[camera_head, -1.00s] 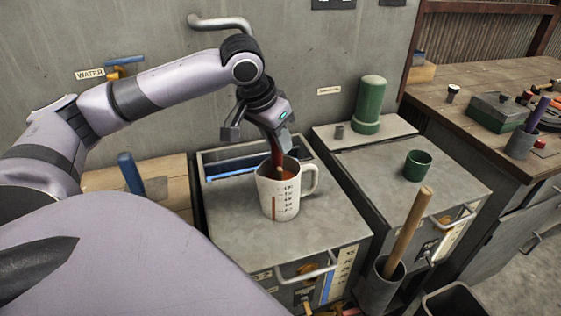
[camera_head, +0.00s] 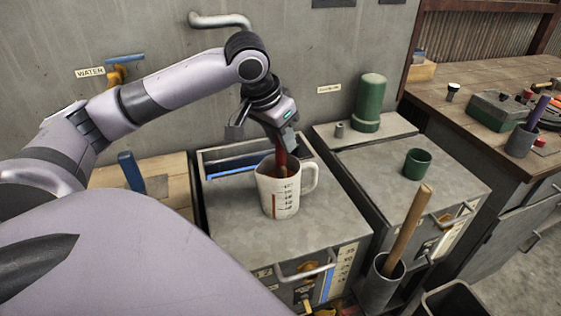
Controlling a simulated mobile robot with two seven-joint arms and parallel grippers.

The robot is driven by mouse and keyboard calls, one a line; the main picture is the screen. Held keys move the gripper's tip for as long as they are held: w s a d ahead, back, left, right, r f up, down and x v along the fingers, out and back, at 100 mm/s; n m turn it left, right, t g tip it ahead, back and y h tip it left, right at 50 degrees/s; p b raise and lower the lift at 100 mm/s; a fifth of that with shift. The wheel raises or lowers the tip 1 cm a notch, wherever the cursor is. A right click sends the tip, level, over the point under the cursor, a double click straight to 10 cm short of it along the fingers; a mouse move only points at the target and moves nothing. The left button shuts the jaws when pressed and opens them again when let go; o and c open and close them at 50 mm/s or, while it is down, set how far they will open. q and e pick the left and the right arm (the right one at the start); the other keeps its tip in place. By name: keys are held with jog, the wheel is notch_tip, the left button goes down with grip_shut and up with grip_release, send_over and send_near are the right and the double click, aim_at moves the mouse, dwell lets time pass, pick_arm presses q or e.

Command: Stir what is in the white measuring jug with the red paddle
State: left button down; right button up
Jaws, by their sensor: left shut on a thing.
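The white measuring jug (camera_head: 284,198) stands upright on the grey cabinet top, with its handle to the right and dark scale marks on its side. Reddish-brown contents show inside its rim. My left gripper (camera_head: 279,146) is above the jug, shut on the red paddle (camera_head: 281,159). The paddle points down into the jug. Its lower end is hidden by the jug's wall and contents. My right gripper is not in view.
A blue-lined trough (camera_head: 232,171) lies behind the jug. A green cup (camera_head: 417,164) and a green cylinder (camera_head: 369,103) stand on the right cabinet. A wooden handle (camera_head: 408,229) leans in a grey holder (camera_head: 379,285) at the front. The cabinet top (camera_head: 237,217) around the jug is mostly clear.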

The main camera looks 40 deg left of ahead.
pick_arm(q)
jog(key=shift+r, duration=6.35)
jog(key=shift+r, duration=2)
